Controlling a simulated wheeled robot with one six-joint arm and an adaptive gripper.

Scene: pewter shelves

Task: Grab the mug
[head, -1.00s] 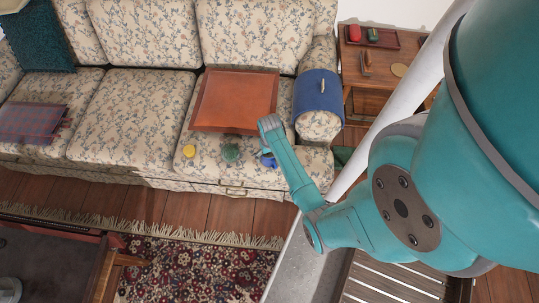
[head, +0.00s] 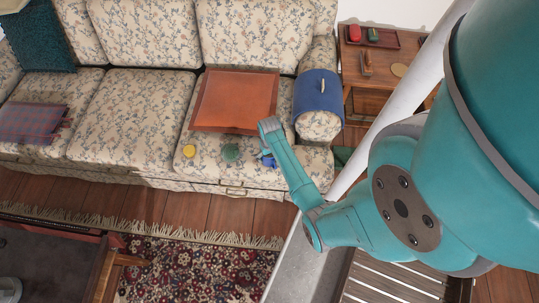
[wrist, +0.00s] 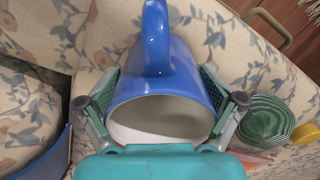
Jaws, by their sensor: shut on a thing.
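The blue mug (wrist: 184,75) fills the middle of the wrist view, with its white inside facing the camera and its handle at the top. My gripper (wrist: 160,98) has one finger on each side of the mug, shut on its body. In the head view only a bit of the blue mug (head: 268,161) shows by the sofa seat's front right, partly hidden by my arm. The gripper's fingers are largely hidden there.
A green ribbed bowl-like thing (wrist: 266,122) and a yellow item (wrist: 306,133) are beside the mug on the floral sofa (head: 128,110). A side table (head: 372,72) stands at right.

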